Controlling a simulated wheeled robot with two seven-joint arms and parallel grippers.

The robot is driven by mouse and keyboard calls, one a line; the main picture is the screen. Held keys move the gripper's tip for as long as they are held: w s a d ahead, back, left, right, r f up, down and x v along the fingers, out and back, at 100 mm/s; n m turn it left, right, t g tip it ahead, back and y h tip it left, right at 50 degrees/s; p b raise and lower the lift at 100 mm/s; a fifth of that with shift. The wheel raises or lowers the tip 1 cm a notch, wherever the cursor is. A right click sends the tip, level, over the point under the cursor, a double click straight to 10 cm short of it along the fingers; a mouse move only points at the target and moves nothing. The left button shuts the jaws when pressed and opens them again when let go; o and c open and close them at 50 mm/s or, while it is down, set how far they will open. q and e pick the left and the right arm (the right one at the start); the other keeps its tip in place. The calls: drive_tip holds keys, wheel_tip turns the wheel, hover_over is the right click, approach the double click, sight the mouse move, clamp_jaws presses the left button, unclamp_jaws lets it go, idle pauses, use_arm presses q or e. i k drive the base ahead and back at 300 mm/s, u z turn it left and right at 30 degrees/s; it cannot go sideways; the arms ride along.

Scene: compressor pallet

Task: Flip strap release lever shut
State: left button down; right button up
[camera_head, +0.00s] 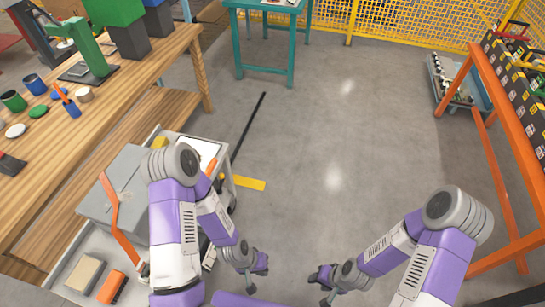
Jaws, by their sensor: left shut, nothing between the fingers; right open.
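A grey box-shaped unit (122,182), perhaps the compressor, sits on a pale cart or pallet (68,262) at the lower left. An orange strap (110,200) runs over its top and down its near side. I cannot make out the strap's release lever; my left arm covers part of this area. My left gripper (260,270) is shut and empty, over the floor to the right of the cart and apart from the strap. My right gripper (322,282) is open and empty, over the floor at the bottom middle.
A beige box (85,273) and an orange-and-black item (111,287) lie on the cart's near end. A wooden workbench (130,85) with cups stands at the left. An orange-framed rack (505,130) stands right, a teal table (265,5) at the back.

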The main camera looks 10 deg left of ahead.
sight(220, 175)
drive_tip(key=i, duration=1.35)
drive_tip(key=u, duration=0.6)
